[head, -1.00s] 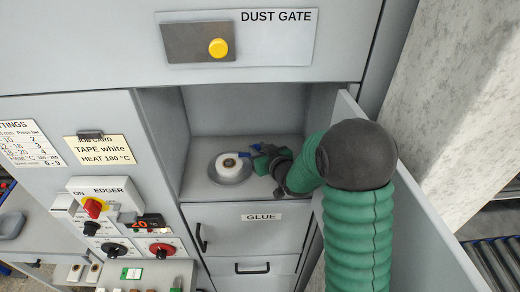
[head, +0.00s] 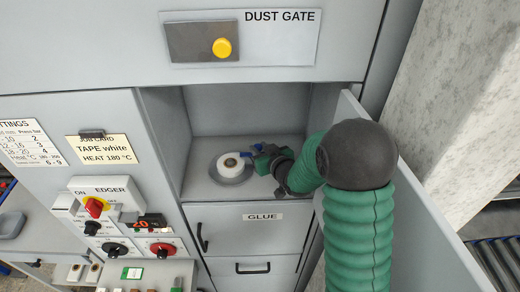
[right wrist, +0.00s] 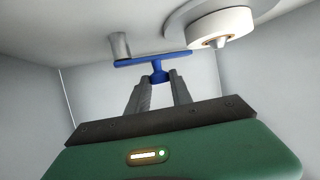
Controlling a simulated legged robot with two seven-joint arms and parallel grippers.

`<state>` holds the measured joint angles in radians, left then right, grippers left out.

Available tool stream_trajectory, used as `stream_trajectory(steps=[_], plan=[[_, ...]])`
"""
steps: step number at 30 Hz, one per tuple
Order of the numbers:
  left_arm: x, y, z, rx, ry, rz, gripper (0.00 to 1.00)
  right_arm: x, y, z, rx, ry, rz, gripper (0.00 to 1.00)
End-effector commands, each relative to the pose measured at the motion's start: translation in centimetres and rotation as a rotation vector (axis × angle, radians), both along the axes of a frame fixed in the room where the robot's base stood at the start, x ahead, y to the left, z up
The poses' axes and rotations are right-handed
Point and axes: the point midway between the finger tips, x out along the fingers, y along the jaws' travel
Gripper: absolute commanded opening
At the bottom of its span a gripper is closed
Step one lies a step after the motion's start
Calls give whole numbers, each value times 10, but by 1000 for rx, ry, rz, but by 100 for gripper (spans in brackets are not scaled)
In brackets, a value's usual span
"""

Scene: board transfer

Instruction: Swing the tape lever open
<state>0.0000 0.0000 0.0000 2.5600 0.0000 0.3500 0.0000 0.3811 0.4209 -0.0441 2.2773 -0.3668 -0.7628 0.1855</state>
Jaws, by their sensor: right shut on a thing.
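The tape lever is a blue bar with a short blue knob; in the right wrist view the lever (right wrist: 150,59) spans from a grey post to the side of the tape roll. My right gripper (right wrist: 158,78) is shut on the knob. In the head view the lever (head: 247,154) shows only as small blue bits beside my right gripper (head: 256,155), partly hidden by it. The white tape roll (head: 231,161) sits on a grey disc in the open compartment, left of the gripper; it also shows in the right wrist view (right wrist: 222,28). My left gripper is out of view.
An open door (head: 425,200) stands to the right of my right arm. The compartment's left wall (head: 162,140) and right wall flank the roll. The glue drawer (head: 250,229) is below, the dust gate panel (head: 290,45) above. The edger controls (head: 108,210) are at left.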

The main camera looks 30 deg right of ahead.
Motion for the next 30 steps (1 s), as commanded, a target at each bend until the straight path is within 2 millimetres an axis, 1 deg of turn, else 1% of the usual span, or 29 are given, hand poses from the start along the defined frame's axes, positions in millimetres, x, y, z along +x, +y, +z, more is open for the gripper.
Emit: stream_trajectory(steps=[1,4,12,20,21,25,26,30], plan=[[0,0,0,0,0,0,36,-2,1,-4,2,10,1,0],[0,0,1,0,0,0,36,-2,0,-4,2,10,14,0],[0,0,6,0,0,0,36,-7,0,-4,2,11,125,0],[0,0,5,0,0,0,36,-8,1,-5,3,12,132,0],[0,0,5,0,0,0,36,-8,1,-5,3,12,132,28],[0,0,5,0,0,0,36,-7,1,-4,3,9,132,45],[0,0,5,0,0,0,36,-7,1,-3,3,8,132,47],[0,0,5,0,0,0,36,-7,1,-2,1,5,133,47]])
